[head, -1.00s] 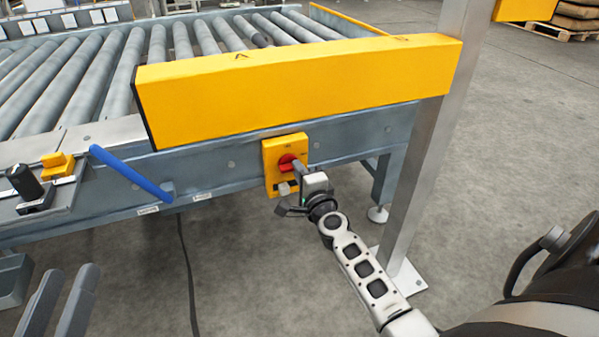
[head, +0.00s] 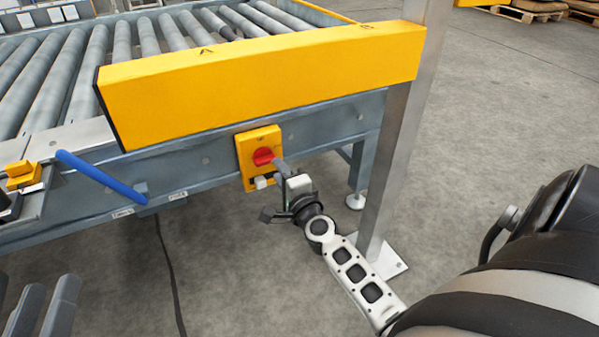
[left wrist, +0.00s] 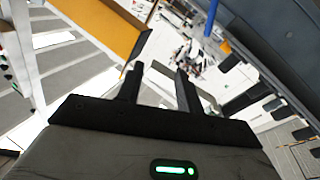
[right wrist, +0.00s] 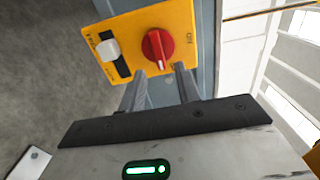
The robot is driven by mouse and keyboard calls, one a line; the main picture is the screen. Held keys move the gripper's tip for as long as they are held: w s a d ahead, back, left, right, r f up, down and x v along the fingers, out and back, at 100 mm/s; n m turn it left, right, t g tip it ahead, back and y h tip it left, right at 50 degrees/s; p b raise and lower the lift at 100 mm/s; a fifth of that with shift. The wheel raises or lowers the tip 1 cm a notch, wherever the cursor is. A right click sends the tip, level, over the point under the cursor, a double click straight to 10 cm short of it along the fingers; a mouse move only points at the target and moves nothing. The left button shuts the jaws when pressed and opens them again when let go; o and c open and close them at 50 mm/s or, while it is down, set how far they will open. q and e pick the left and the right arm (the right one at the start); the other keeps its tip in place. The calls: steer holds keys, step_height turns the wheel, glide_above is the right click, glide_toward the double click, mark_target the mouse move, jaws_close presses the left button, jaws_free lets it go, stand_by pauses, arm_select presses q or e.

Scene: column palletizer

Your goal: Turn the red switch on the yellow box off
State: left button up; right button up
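The yellow box (head: 247,145) is fixed to the side of the conveyor frame and carries the red switch (head: 263,156). In the right wrist view, the red switch (right wrist: 157,48) is a round knob with its grip ridge roughly upright in the picture. An "ON" label is to its right; a second label at its lower right is hard to read. My right gripper (right wrist: 161,72) is open and empty, its fingertips just below the knob and seemingly apart from it. It also shows in the head view (head: 271,173), right of and below the switch. My left gripper (head: 52,283) is open and empty at the lower left.
A white sliding part (right wrist: 108,50) sits on the box beside the switch. A yellow beam (head: 260,75) runs above the box, and a metal post (head: 395,140) stands to the right. A blue bar (head: 100,177) sticks out from the conveyor frame at left. The floor below is mostly clear.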

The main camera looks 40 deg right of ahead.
steer(key=v, duration=1.2)
steer(key=shift+s, duration=0.1)
